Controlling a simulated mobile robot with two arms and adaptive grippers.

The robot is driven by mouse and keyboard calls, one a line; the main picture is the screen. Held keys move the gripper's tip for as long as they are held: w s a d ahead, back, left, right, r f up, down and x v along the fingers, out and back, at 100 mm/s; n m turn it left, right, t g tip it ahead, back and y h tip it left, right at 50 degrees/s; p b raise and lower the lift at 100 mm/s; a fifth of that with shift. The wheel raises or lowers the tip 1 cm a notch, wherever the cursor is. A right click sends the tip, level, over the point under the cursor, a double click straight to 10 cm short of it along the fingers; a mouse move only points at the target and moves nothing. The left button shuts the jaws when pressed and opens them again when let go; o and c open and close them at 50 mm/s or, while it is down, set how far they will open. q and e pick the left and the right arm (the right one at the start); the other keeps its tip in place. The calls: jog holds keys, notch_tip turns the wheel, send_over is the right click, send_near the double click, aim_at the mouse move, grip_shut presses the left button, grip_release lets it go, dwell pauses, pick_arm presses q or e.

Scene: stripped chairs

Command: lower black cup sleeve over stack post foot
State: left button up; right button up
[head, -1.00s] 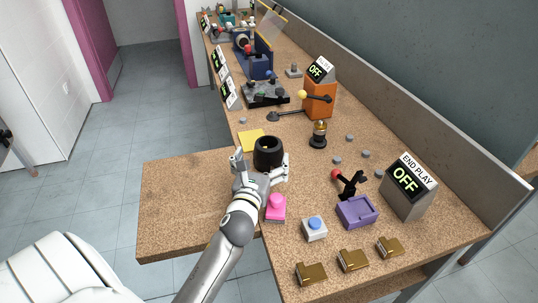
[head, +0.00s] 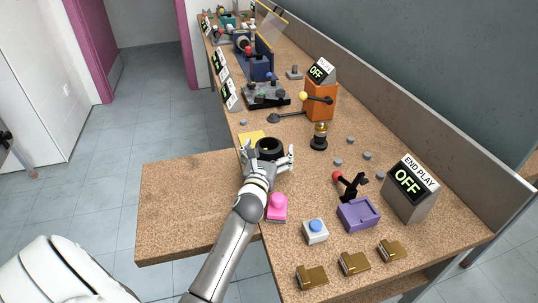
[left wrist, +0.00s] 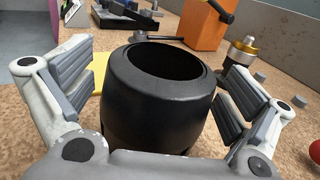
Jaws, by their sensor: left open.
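The black cup sleeve (head: 269,146) stands upright on the cork-coloured bench, its round open top facing up. It fills the middle of the left wrist view (left wrist: 155,100). My left gripper (head: 268,156) is open, with one finger on each side of the sleeve. In the left wrist view, the ridged pads (left wrist: 152,92) flank its wall; I see a gap on the left, while contact on the right is unclear. A short post with a brass top and a dark round foot (head: 319,144) stands to the right of the sleeve. My right gripper is not in view.
A yellow square (head: 250,137) lies behind the sleeve. A pink button block (head: 277,208) is close to my left arm. An orange box with a lever (head: 320,101) stands behind the post. Several grey discs (head: 338,162) lie right of it. The left bench wing is clear.

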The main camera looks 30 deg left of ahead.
pick_arm(q)
jog(key=c, duration=0.9)
jog(key=shift+c, duration=0.3)
